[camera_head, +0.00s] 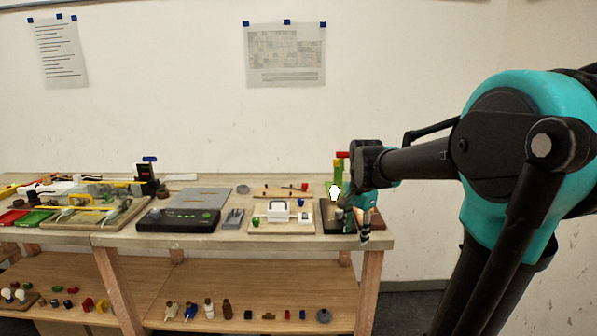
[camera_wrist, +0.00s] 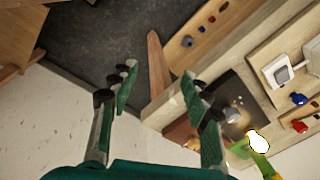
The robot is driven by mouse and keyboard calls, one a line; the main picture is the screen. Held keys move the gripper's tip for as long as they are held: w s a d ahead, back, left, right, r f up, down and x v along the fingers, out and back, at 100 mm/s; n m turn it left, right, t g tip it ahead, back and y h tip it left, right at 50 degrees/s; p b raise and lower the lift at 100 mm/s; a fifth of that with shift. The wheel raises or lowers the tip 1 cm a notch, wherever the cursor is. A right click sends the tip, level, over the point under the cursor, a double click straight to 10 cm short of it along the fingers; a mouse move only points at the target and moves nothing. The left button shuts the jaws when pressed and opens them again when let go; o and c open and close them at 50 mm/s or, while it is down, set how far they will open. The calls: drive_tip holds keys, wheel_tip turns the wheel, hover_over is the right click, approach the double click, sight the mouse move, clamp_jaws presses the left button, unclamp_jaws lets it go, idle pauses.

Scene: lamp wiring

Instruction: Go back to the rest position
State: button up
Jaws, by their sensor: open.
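My gripper (camera_wrist: 158,92) is open and empty in the wrist view, its two green-padded fingers spread apart. In the head view my gripper (camera_head: 362,222) is over the right end of the workbench (camera_head: 385,236), partly hidden by my wrist. A white bulb (camera_wrist: 259,142) on a yellow-green holder (camera_wrist: 262,163) shows beside the right finger in the wrist view. The bulb also shows in the head view (camera_head: 334,192), just left of my arm. A dark board (camera_wrist: 235,98) lies behind the right finger, and I cannot tell if they touch.
A white switch on a wooden board (camera_head: 280,227), a black panel (camera_head: 178,220) and a grey plate (camera_head: 200,197) stand left of my gripper. The lower shelf (camera_head: 260,290) holds several small parts. Floor (camera_wrist: 110,35) shows past the bench end.

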drive_tip(key=s+d+f+n+t, duration=0.2)
drive_tip(key=s+f+n, duration=0.9)
drive_tip(key=s+f, duration=0.5)
drive_tip(key=shift+s+d+n+t, duration=0.2)
drive_tip(key=shift+s+n+t, duration=0.1)
drive_tip(key=shift+n+t, duration=0.1)
